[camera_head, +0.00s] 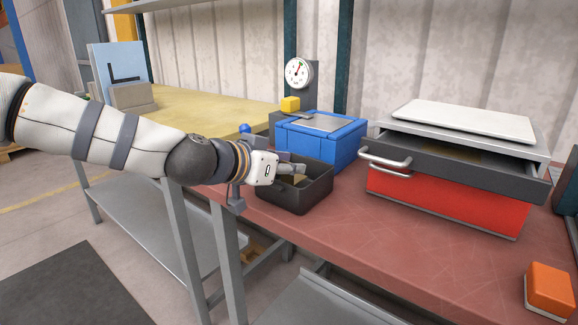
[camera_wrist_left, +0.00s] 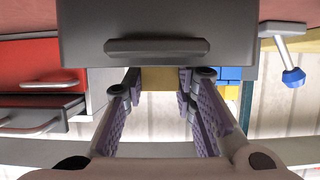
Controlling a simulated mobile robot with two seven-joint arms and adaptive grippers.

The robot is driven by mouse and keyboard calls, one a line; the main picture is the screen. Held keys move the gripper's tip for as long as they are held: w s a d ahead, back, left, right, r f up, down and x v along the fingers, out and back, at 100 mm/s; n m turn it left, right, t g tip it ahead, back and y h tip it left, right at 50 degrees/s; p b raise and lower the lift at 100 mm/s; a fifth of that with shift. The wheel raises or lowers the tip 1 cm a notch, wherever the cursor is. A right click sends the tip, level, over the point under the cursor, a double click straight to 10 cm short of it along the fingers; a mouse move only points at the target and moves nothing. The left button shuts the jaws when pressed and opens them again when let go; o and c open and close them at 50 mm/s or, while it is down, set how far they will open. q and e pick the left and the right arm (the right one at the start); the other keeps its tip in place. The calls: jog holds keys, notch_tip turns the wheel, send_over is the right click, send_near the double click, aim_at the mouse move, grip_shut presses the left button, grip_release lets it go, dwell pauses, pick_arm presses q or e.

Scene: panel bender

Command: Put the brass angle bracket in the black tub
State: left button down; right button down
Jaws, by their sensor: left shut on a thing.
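The black tub (camera_head: 312,197) stands on the red bench top, near its left edge, in front of a blue box. My left gripper (camera_head: 293,173) reaches in from the left at the tub's mouth, and its fingers are shut on the brass angle bracket (camera_head: 299,179). In the left wrist view the bracket (camera_wrist_left: 161,79) shows as a brass-coloured patch between the two purple-padded fingers. The dark wall and handle of the tub (camera_wrist_left: 155,30) hide part of it there. I cannot tell whether the bracket touches the tub's floor. My right gripper is not in view.
A blue box (camera_head: 325,140) stands right behind the tub. A red drawer unit (camera_head: 445,200) with an open dark drawer is to the right. A vise-like clamp (camera_head: 236,200) sits at the bench's left edge. An orange block (camera_head: 549,288) lies front right; the front middle is clear.

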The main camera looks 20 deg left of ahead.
pick_arm(q)
jog(key=shift+r, duration=0.35)
jog(key=shift+f, duration=0.65)
jog(key=c, duration=1.3)
grip_release()
